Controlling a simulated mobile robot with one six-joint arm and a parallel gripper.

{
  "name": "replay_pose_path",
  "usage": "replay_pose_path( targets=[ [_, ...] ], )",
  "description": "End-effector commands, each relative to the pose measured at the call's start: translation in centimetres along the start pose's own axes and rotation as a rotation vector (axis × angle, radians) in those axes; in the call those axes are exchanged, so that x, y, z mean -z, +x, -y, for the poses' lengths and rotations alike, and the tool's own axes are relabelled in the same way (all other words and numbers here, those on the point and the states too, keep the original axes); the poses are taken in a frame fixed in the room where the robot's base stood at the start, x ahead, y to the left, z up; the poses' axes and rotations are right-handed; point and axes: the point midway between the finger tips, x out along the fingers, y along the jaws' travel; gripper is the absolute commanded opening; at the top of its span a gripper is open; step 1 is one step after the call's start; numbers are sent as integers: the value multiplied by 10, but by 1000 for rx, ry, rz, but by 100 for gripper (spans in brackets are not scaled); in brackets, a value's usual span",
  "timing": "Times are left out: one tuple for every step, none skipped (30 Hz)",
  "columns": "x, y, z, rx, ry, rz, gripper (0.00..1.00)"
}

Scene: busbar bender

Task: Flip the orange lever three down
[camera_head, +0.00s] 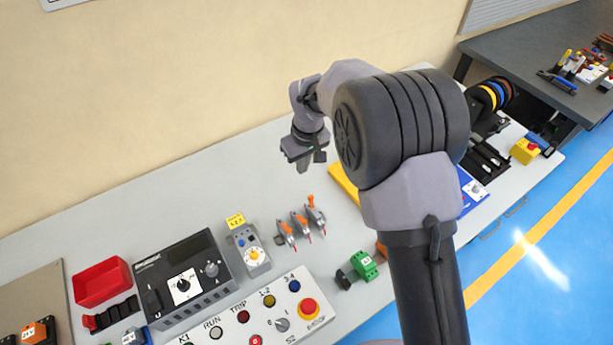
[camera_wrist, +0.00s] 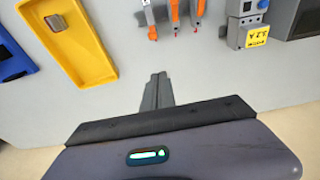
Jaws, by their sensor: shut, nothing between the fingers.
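Three toggle clamps with orange levers stand in a row on the grey bench: left clamp (camera_head: 286,233), middle clamp (camera_head: 301,223) and right clamp (camera_head: 316,213). The right clamp's orange handle sticks up highest. No numbers are readable on them. In the wrist view the row is cut off at the top edge, with orange levers (camera_wrist: 148,18), (camera_wrist: 174,12) and (camera_wrist: 198,12). My gripper (camera_head: 303,167) is shut and empty, pointing down above the bench, behind and apart from the clamps. Its closed fingers also show in the wrist view (camera_wrist: 157,90).
A yellow tray (camera_head: 343,183) lies right of the clamps. A grey device with a yellow label (camera_head: 249,249) stands to their left, and a control panel (camera_head: 270,318) and green block (camera_head: 363,265) in front. Bare bench lies behind the clamps, before the wall.

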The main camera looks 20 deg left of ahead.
Motion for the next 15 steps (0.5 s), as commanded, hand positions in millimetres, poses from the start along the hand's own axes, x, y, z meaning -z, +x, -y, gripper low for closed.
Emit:
replay_pose_path(
  targets=[
    [-1,12,0,1,0,2,0],
    [-1,19,1,1,0,3,0],
    [-1,29,1,1,1,3,0],
    [-2,35,1,2,1,3,0],
    [-2,42,1,2,2,3,0],
    [-1,51,1,1,1,2,0],
    [-1,58,1,1,1,2,0],
    [-1,64,1,1,1,3,0],
    [-2,73,1,1,1,3,0],
    [-2,80,1,1,0,3,0],
    [-1,86,0,1,0,2,0],
    [-1,93,1,1,0,2,0],
    [-8,87,0,1,2,0,0],
    [-13,84,0,0,2,0,0],
    [-19,81,0,1,3,0,0]
  ],
)
